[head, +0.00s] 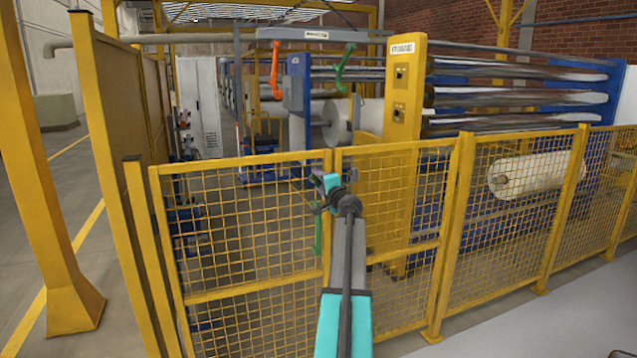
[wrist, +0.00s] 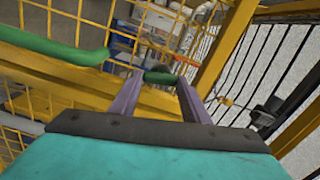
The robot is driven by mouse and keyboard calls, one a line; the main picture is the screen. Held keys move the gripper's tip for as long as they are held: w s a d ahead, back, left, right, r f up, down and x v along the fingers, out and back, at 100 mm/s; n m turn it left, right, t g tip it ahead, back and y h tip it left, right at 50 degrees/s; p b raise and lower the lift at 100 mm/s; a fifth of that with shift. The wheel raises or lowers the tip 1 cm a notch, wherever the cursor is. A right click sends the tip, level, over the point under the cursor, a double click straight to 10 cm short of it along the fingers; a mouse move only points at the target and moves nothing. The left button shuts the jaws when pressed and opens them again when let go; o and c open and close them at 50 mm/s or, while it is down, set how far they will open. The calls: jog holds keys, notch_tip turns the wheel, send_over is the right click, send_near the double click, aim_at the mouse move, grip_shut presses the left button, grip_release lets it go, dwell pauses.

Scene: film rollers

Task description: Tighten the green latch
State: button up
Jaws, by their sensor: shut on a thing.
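The green latch (head: 318,234) is on the yellow mesh fence gate, at the post where two panels meet. In the head view its lower part hangs down just left of my arm; the rest is largely hidden by my wrist. In the wrist view a thick green bar of it (wrist: 50,46) runs in from the left. My gripper (wrist: 160,86) has its two purple fingers on a short green piece of the latch (wrist: 160,77) at the fingertips.
Yellow mesh fence panels (head: 240,290) stand directly before me and run off right. Behind them are a yellow machine column (head: 402,95), film rollers (head: 520,95), and orange (head: 275,68) and green (head: 344,66) hooks. Clear grey floor (head: 560,320) lies at the lower right.

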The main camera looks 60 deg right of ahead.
jog(key=shift+m, duration=0.8)
jog(key=o, duration=1)
jog(key=shift+o, duration=0.2)
jog(key=shift+a, duration=0.1)
jog(key=b+v, duration=0.1)
jog(key=v, duration=1.2)
jog(key=shift+s+a, duration=0.25)
jog(key=shift+s, duration=0.05)
